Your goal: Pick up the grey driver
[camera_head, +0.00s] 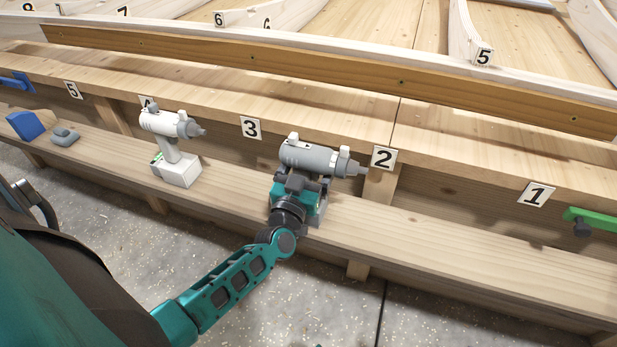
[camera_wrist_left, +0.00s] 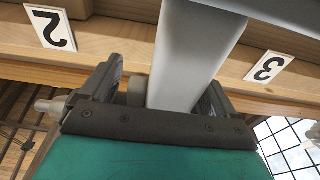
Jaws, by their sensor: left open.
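The grey driver (camera_head: 315,158) stands upright on the lower wooden ledge between the number 3 and 2 plates, its nose pointing right. My left gripper (camera_head: 297,187) is at its handle, in front of it, and hides much of the handle and base. In the left wrist view, the grey handle (camera_wrist_left: 195,55) passes between the fingers of my open left gripper (camera_wrist_left: 162,92). I cannot tell whether either finger touches it. My right gripper is not in view.
A white driver (camera_head: 165,124) stands on the ledge (camera_head: 450,240) to the left. Farther left are a blue block (camera_head: 25,125) and a small grey item (camera_head: 65,136). A green tool (camera_head: 590,220) is at the far right. The ledge right of the grey driver is clear.

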